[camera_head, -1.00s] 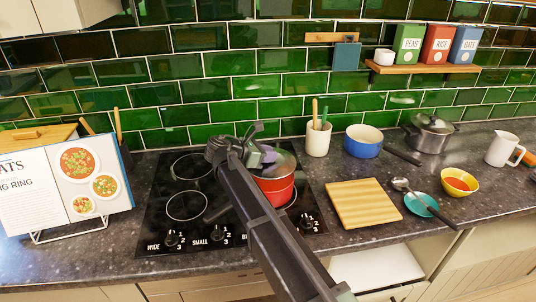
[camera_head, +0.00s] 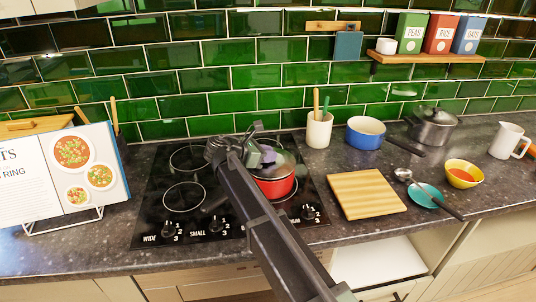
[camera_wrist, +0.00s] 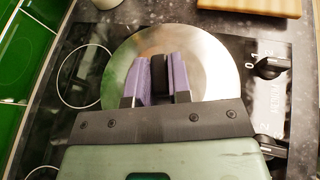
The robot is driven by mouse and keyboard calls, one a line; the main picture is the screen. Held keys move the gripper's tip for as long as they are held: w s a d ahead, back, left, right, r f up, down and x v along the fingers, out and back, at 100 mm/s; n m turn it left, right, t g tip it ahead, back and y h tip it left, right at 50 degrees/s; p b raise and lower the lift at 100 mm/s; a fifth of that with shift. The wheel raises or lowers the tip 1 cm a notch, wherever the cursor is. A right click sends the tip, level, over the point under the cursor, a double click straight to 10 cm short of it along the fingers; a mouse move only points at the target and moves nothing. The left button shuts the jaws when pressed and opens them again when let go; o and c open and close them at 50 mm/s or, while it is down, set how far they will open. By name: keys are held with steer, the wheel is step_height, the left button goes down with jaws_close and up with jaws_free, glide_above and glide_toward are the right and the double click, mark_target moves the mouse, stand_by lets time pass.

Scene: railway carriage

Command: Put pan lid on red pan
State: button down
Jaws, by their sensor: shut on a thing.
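The red pan (camera_head: 275,190) stands on the black hob, at its right side. The silvery pan lid (camera_head: 287,166) is over the pan's top in the head view, and fills the middle of the wrist view (camera_wrist: 215,65). My gripper (camera_head: 262,152) is above the lid, with its purple fingers (camera_wrist: 160,78) shut on the lid's black knob (camera_wrist: 160,72). The lid looks roughly level and very close to the rim. My arm and the lid hide part of the pan, so I cannot tell whether lid and rim touch all round.
A wooden board (camera_head: 367,195) lies right of the hob (camera_head: 160,215). Behind it are a utensil pot (camera_head: 319,132), a blue pan (camera_head: 365,138) and a grey lidded pot (camera_head: 433,130). An open cookbook (camera_head: 65,175) stands at the left.

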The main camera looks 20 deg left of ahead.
steer(key=shift+f+b, duration=0.5)
steer(key=shift+f, duration=0.1)
steer(key=c, duration=1)
jaws_free()
steer(key=shift+o, duration=0.2)
steer(key=p+v, duration=0.4)
steer(key=v, duration=0.7)
steer(key=shift+w+d, duration=0.1)
steer(key=shift+d, duration=0.05)
